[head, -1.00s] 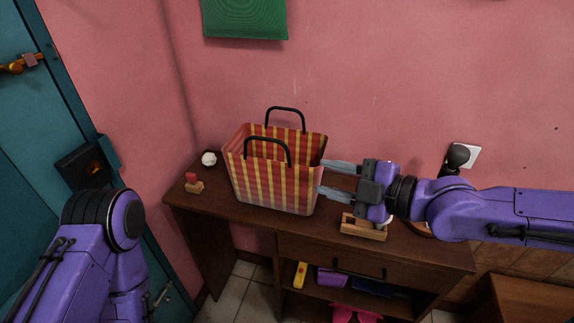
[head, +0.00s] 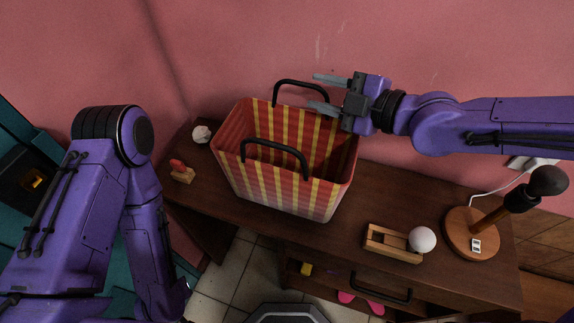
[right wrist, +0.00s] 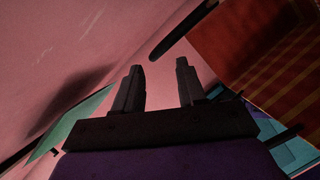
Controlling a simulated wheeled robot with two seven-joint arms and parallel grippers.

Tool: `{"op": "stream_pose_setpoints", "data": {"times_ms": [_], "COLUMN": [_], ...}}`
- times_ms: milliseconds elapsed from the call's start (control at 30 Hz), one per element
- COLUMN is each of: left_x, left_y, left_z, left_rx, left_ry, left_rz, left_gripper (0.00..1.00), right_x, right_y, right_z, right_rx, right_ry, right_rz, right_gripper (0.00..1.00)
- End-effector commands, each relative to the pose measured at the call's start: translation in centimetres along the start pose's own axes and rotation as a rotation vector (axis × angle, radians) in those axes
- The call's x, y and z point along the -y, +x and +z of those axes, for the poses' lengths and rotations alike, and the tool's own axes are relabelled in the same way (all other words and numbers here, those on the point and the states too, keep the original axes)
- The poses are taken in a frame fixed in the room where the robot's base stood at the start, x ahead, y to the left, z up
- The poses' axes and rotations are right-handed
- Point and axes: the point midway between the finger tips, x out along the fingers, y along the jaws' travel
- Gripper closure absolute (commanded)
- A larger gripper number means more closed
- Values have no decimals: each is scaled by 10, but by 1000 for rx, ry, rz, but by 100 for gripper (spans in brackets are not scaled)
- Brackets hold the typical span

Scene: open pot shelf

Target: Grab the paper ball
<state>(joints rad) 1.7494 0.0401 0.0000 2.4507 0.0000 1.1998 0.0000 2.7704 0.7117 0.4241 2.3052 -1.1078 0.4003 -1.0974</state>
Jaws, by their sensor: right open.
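The paper ball (head: 201,134), small, white and crumpled, lies at the back left of the dark wooden desk, left of a red and yellow striped bag. My right gripper (head: 317,92) is open and empty, its fingers pointing left near the bag's far handle, well to the right of the ball. In the right wrist view, the open fingers (right wrist: 160,88) have nothing between them; the ball does not show there. My left arm comes in at the left, but its gripper is out of view.
The striped bag (head: 287,192) with upright black handles stands between my right gripper and the ball. A wooden block with a red top (head: 181,171) is in front of the ball. At right are a wooden holder (head: 393,244), a smooth white ball (head: 422,240) and a lamp (head: 470,233).

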Motion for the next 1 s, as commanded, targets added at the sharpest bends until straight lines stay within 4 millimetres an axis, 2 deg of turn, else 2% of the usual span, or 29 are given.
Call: {"op": "stream_pose_setpoints", "data": {"times_ms": [333, 433, 600, 633, 733, 767, 1000], "left_x": [1, 1, 1, 1, 1, 1, 1], "left_y": [-15, -15, -14, -14, -14, -14, -14], "left_z": [-7, -7, -6, -6, -6, -6, -6], "left_rx": [-1, -1, -1, -1, -1, -1, -1], "left_ry": [0, 0, 0, 0, 0, 0, 0], "left_rz": [1, 1, 1, 1, 1, 1, 1], "left_gripper": [65, 65, 65, 65, 65, 65, 65], "right_x": [-4, -4, -4, -4, -4, -3, -3], "right_y": [54, 61, 61, 61, 61, 61, 61], "right_z": [0, 0, 0, 0, 0, 0, 0], "right_rx": [-3, -5, -6, -5, -5, -5, -5], "right_ry": [-1, -2, -2, -1, -1, -1, -1], "right_rz": [-5, -2, -1, -1, -1, -1, -2], "right_gripper": [60, 60, 60, 63, 96, 100, 100]}}
